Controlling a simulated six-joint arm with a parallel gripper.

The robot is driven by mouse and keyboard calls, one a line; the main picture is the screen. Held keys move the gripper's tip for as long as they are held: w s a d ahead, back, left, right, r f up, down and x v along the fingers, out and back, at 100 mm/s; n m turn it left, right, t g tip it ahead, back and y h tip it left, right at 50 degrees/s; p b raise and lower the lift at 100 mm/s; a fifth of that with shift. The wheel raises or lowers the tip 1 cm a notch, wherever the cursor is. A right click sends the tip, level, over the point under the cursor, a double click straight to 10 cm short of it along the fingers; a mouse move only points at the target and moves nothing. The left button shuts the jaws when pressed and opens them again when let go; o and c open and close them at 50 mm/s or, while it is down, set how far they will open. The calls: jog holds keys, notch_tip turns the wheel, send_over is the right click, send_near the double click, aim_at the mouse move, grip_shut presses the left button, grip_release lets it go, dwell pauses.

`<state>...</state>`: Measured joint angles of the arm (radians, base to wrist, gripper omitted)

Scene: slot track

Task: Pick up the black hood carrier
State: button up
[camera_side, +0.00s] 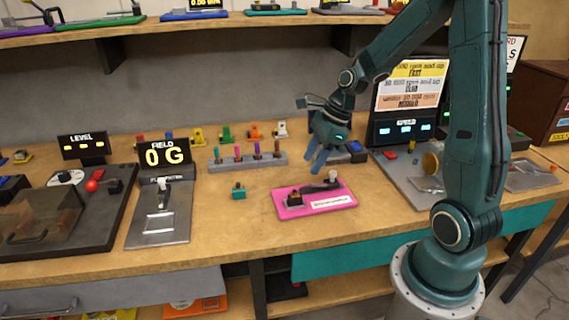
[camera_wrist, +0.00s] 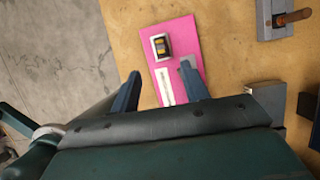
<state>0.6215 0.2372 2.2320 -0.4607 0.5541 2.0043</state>
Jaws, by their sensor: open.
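A small black block with an orange-yellow part sits in a pale square frame on a pink board; it looks like the black hood carrier (camera_side: 294,198), and it also shows in the wrist view (camera_wrist: 161,46). The pink board (camera_side: 290,212) carries a white label strip and a dark lever with a pale knob (camera_side: 331,178). My gripper (camera_side: 318,164) is open and empty, above the table just behind the board. In the wrist view its two blue fingers (camera_wrist: 161,70) point toward the board, apart from the block. The lever is partly hidden there by a finger.
A grey rack (camera_side: 247,161) with several coloured pegs stands behind the board. A small teal block (camera_side: 238,192) lies to its left. A scale-like station (camera_side: 161,205) reading "0 G" stands left, and a screen station (camera_side: 404,128) right. Bare wood surrounds the board's left side.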

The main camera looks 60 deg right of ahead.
send_over(295, 196)
jog(key=s+d, duration=0.2)
jog(key=shift+w+a+f, duration=0.15)
jog(key=shift+f, duration=2.6)
jog(key=shift+f, duration=0.1)
jog(key=shift+x, duration=2.45)
jog(key=shift+c, duration=0.4)
grip_shut()
